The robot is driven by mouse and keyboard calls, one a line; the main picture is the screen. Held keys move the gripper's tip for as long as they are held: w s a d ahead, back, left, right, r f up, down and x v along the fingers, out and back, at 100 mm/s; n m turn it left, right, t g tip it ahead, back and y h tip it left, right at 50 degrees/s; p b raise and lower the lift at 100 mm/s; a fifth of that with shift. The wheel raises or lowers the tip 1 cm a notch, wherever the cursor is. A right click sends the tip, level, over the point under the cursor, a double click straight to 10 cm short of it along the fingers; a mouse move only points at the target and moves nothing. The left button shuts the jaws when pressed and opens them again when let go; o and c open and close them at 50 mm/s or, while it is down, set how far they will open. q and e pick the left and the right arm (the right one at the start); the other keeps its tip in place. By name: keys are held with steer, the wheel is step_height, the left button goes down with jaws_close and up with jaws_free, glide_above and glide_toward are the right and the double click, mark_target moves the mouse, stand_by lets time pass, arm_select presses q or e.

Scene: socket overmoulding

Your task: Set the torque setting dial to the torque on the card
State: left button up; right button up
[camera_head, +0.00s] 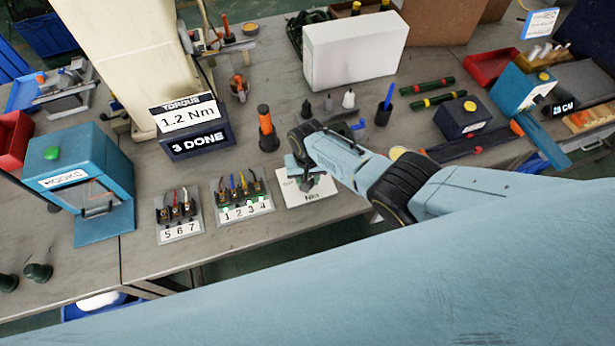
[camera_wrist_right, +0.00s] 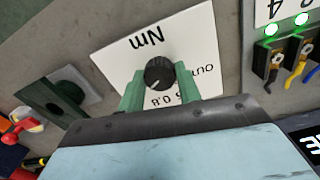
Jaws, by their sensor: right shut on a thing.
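The torque card (camera_head: 187,115) reads "TORQUE 1.2 Nm" in the head view, above a dark sign reading "3 DONE". The dial's white plate (camera_head: 318,198), marked "Nm", lies at the table's front edge. In the right wrist view the black round dial (camera_wrist_right: 158,70) stands on its plate (camera_wrist_right: 195,35), and "0.8" shows partly beside the fingers. A small pale mark on the dial faces the gripper. My right gripper (camera_wrist_right: 160,88) is shut on the dial, one green finger on each side. It covers the dial in the head view. My left gripper is out of view.
An orange-handled tool (camera_head: 266,128) stands behind. A teal box (camera_head: 80,180) is at the left, a white box (camera_head: 356,50) at the back. My right arm crosses the right side.

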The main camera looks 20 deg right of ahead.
steer(key=shift+w+m, duration=0.1)
steer(key=shift+m, duration=0.2)
steer(key=o, duration=1)
step_height(320, 180, up, 13)
steer(key=p, duration=0.5)
steer(key=shift+r+p, duration=0.2)
steer(key=shift+p, duration=0.15)
